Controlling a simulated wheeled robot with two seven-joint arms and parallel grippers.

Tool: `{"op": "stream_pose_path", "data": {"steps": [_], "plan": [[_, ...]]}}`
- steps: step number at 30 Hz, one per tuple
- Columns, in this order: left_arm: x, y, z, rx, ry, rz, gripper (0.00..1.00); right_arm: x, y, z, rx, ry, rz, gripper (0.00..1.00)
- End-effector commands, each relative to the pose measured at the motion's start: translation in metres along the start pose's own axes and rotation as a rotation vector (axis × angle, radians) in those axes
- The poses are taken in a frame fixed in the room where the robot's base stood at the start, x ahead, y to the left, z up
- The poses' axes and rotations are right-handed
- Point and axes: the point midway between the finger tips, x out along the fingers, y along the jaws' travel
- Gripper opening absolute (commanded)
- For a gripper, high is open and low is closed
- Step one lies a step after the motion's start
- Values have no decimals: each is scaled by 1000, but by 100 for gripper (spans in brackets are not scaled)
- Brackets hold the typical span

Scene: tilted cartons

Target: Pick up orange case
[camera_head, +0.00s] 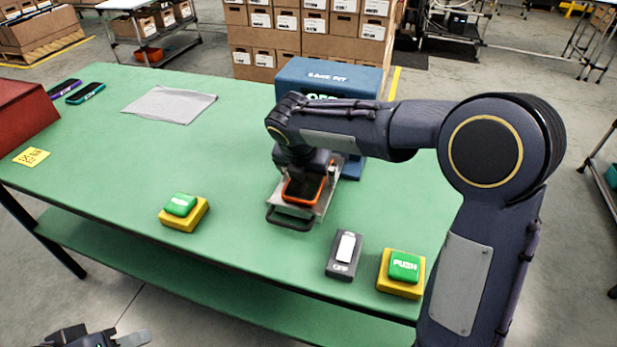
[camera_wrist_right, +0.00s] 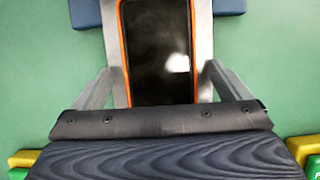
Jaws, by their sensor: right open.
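The orange case (camera_head: 304,190) is around a dark, glossy phone-like slab. It lies on a grey metal plate or drawer with a black handle (camera_head: 289,218), in front of the blue box (camera_head: 331,78). In the right wrist view the orange rim of the case (camera_wrist_right: 194,60) runs down both sides of the dark face. My right gripper (camera_wrist_right: 160,88) is open above it, one finger to each side. In the head view the right gripper (camera_head: 306,172) partly hides the case. My left gripper (camera_head: 103,339) is only partly in view at the bottom left; its opening is unclear.
Yellow-based green push buttons stand at the left (camera_head: 182,211) and right (camera_head: 402,273) of the green table (camera_head: 240,250). A black switch (camera_head: 344,254) sits between them. A grey cloth (camera_head: 168,104), phones (camera_head: 85,93) and a red box (camera_head: 24,110) lie farther left.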

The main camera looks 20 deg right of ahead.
Motion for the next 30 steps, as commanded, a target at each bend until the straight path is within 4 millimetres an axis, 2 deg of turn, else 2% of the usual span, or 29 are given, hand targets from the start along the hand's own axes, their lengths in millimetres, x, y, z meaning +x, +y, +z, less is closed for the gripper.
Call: {"op": "stream_pose_path", "data": {"steps": [3,15,24,30], "plan": [[0,0,0,0,0,0,40,0,0,0,0,0,0,95],[0,0,0,0,0,0,40,-1,0,0,0,0,1,43],[-1,0,0,0,0,0,40,-3,0,1,1,-2,2,41],[-4,2,-2,0,0,0,40,-20,1,9,1,-3,4,41]]}}
